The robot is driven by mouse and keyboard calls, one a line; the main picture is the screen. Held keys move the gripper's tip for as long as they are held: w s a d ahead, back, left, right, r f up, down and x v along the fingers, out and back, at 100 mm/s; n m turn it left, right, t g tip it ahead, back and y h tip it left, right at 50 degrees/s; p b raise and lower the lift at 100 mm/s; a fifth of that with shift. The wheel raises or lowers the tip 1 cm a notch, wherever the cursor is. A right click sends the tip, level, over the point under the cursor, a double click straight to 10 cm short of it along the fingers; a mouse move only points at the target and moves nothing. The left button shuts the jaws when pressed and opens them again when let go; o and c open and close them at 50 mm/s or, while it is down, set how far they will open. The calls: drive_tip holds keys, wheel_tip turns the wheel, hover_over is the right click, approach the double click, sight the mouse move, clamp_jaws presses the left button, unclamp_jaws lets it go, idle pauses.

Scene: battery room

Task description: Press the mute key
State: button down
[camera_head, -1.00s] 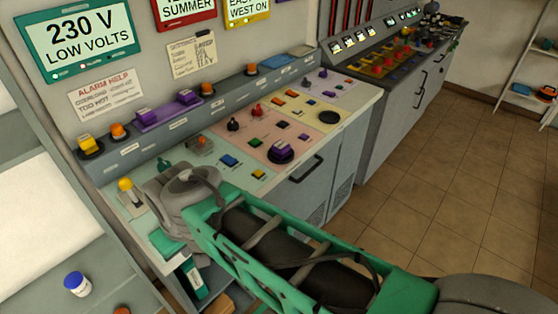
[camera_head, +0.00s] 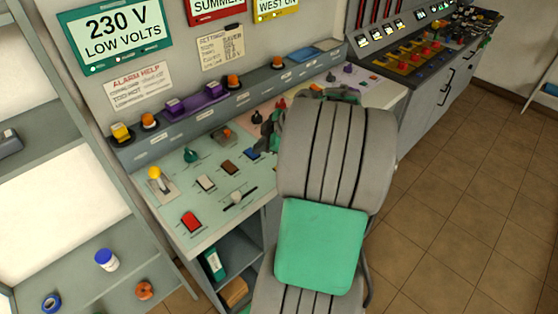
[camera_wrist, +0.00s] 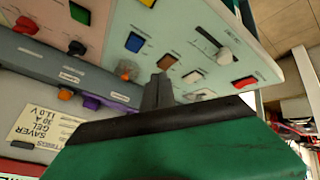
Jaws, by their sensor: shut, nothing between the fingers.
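No key can be read as the mute key; the labels are too small. The front panel has a red key (camera_head: 192,221), a white key (camera_head: 206,182), a brown key (camera_head: 230,167) and a blue key (camera_head: 251,153). In the wrist view, the brown key (camera_wrist: 167,61), white key (camera_wrist: 194,76) and red key (camera_wrist: 245,81) show beyond the fingers. My gripper (camera_wrist: 160,80) is shut and empty, its tips over the panel near the brown key and an orange button (camera_wrist: 126,70); contact cannot be told. In the head view my arm hides most of it.
A raised ledge behind carries a yellow button (camera_head: 121,132), orange lamps (camera_head: 148,121) and purple switches (camera_head: 174,107). Shelves (camera_head: 60,130) stand left; the floor at right is clear.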

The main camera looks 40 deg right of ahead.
drive_tip(key=s+d+n+t, duration=0.1)
drive_tip(key=s+d, duration=0.1)
drive_tip(key=d, duration=0.4)
drive_tip(key=shift+d+r+n+t, duration=0.35)
drive_tip(key=shift+r+n+t, duration=0.05)
drive_tip(key=shift+s, duration=0.1)
wheel_tip(320, 180, down, 8)
drive_tip(key=b, duration=0.4)
drive_tip(key=shift+f, duration=0.4)
drive_tip(key=shift+f+b, duration=0.15)
drive_tip(key=shift+b, duration=0.15)
idle(0.8)
drive_tip(key=shift+f+b, duration=0.3)
drive_tip(key=shift+b, duration=0.3)
